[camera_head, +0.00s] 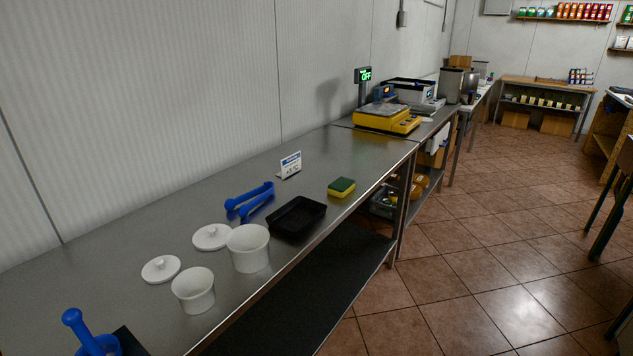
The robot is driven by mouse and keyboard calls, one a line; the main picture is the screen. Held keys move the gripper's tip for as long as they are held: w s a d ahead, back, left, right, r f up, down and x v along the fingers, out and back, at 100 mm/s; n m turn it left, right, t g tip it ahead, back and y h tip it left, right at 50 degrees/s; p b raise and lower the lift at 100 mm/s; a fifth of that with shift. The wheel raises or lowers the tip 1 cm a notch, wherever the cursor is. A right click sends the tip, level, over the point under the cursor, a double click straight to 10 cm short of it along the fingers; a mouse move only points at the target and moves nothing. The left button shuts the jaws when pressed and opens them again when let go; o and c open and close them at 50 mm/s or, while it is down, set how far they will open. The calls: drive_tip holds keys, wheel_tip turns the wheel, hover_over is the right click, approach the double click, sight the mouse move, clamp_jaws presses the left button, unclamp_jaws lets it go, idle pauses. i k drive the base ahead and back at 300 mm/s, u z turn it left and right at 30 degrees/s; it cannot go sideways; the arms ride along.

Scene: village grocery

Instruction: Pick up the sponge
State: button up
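The sponge (341,187) is a small yellow block with a dark green top. It lies flat on the steel counter (335,157), near the front edge, to the right of a black tray. Nothing touches it and its top is uncovered. My gripper is not visible in the head view.
A yellow scale (387,118) stands behind. Tiled floor (480,260) is open at right.

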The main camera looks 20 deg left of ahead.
sight(342, 187)
drive_tip(key=u, duration=0.5)
drive_tip(key=i, duration=1.6)
drive_tip(key=u, duration=0.45)
